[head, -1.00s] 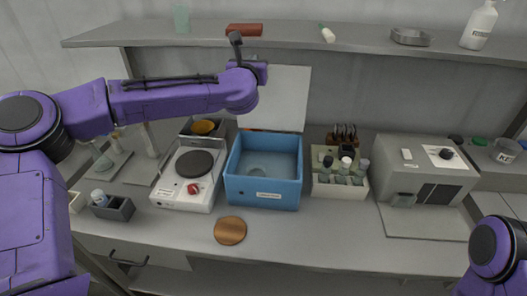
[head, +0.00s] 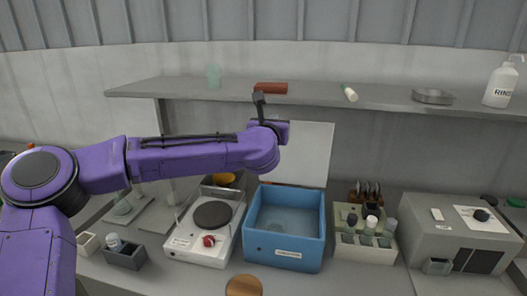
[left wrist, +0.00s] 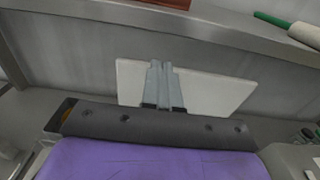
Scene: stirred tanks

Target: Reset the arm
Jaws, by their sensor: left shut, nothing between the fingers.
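My left arm (head: 200,155) is purple and reaches in from the left, above the bench. Its gripper (head: 259,97) points up and away, in front of the back shelf and near its front edge. In the left wrist view the two grey fingers (left wrist: 164,82) are together with nothing between them. Behind them is a pale raised panel, the open lid (left wrist: 205,92) of the blue box. My right arm and gripper are not in view.
Below the left arm stand a blue open box (head: 286,262), a white hotplate (head: 190,246) with a red knob, and a vial rack (head: 365,254). A grey machine (head: 455,240) is at right. The shelf (head: 390,98) holds a red block (head: 271,88) and a bottle (head: 501,86).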

